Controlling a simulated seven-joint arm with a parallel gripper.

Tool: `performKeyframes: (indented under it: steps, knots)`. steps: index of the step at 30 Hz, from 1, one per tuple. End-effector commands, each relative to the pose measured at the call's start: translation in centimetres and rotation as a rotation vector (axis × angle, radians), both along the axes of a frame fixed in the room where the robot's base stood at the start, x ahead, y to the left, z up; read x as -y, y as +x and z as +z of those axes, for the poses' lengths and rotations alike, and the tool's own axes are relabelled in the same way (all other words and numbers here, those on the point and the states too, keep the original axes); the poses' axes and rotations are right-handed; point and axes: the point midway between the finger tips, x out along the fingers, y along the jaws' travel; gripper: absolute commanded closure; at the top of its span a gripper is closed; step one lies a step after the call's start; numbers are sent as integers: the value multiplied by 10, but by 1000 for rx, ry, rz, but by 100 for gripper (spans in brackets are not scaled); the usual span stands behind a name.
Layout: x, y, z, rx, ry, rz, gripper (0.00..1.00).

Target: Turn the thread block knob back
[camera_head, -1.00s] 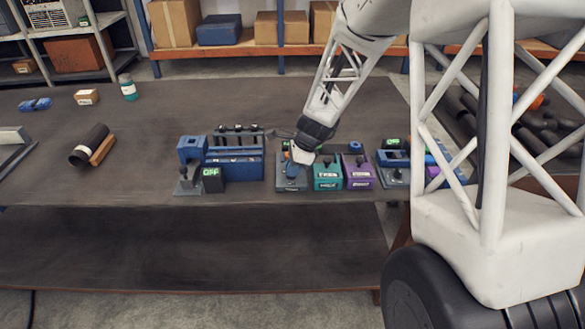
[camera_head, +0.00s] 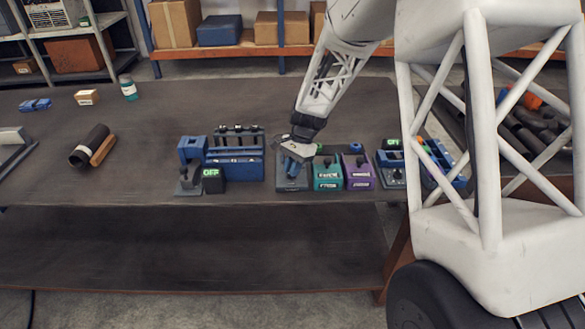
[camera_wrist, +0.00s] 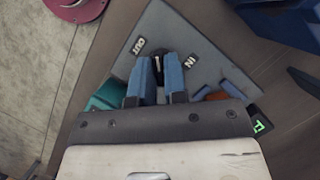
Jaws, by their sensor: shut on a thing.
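The thread block is a grey plate (camera_wrist: 187,35) with white "OUT" and "IN" labels in the wrist view. Its grey base (camera_head: 292,185) also shows at the table's front edge in the head view. A black knob (camera_wrist: 157,66) stands on the plate between the two labels. My gripper (camera_wrist: 158,76) has its blue-padded fingers on either side of the knob, shut on it. In the head view my gripper (camera_head: 292,164) comes down tilted over the block and hides the knob there.
A teal block (camera_head: 327,180) and a purple block (camera_head: 360,178) stand close to the right. A blue rack (camera_head: 235,165) and a dark box reading "OFF" (camera_head: 213,183) stand to the left. A black cylinder (camera_head: 90,146) lies farther left. The table between is clear.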

Motion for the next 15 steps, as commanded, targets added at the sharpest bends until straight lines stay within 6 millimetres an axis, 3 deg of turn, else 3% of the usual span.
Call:
performKeyframes:
  steps: [15]
  knots:
    - [0,-2,-4,-5,-1,93,100]
